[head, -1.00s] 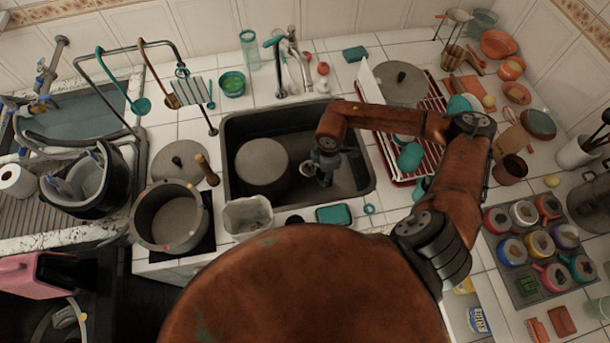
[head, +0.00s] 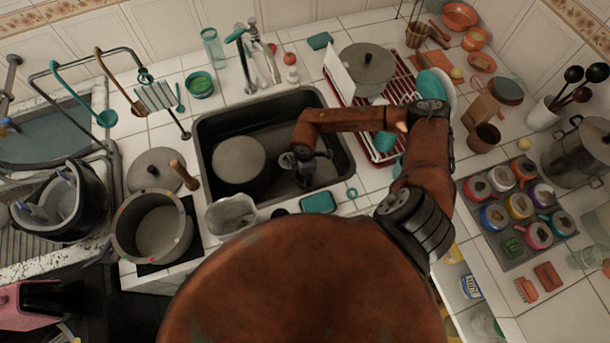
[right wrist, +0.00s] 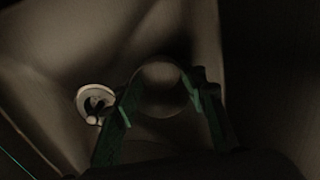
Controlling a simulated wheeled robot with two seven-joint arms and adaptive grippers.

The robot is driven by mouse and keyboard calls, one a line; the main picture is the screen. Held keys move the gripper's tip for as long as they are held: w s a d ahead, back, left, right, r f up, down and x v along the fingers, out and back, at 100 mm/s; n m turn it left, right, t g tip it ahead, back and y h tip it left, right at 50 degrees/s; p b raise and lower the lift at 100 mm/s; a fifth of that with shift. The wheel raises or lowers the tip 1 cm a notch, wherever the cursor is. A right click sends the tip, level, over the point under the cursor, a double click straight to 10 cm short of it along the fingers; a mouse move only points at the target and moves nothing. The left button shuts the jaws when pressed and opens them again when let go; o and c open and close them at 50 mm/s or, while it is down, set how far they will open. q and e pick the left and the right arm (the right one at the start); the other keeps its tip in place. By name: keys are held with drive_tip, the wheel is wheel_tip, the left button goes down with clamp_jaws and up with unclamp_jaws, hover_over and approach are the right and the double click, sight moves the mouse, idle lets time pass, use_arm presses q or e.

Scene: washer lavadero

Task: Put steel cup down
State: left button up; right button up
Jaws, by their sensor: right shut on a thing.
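My right gripper (head: 304,174) is down inside the dark sink (head: 208,150), right of the large grey pot there. In the right wrist view, my right gripper (right wrist: 160,100) has its green-edged fingers on either side of a round, dull metal cup (right wrist: 162,78), and it is shut on this cup. The cup's lower part is dark, and I cannot tell whether it touches the sink floor. A pale drain ring (right wrist: 95,101) lies on the sink floor left of the fingers. In the head view the cup is mostly hidden by the gripper. My left gripper is not in view.
A large grey pot (head: 239,162) fills the sink's left part. The faucet (head: 262,55) stands behind the sink. A red dish rack (head: 400,90) is close to my right arm. A whitish container (head: 232,214) and a teal sponge (head: 318,203) line the front edge.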

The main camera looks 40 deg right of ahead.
drive_tip(key=o, duration=1.2)
drive_tip(key=shift+f, duration=0.1)
drive_tip(key=shift+c, duration=0.2)
wheel_tip(320, 180, up, 12)
drive_tip(key=shift+p, duration=0.35)
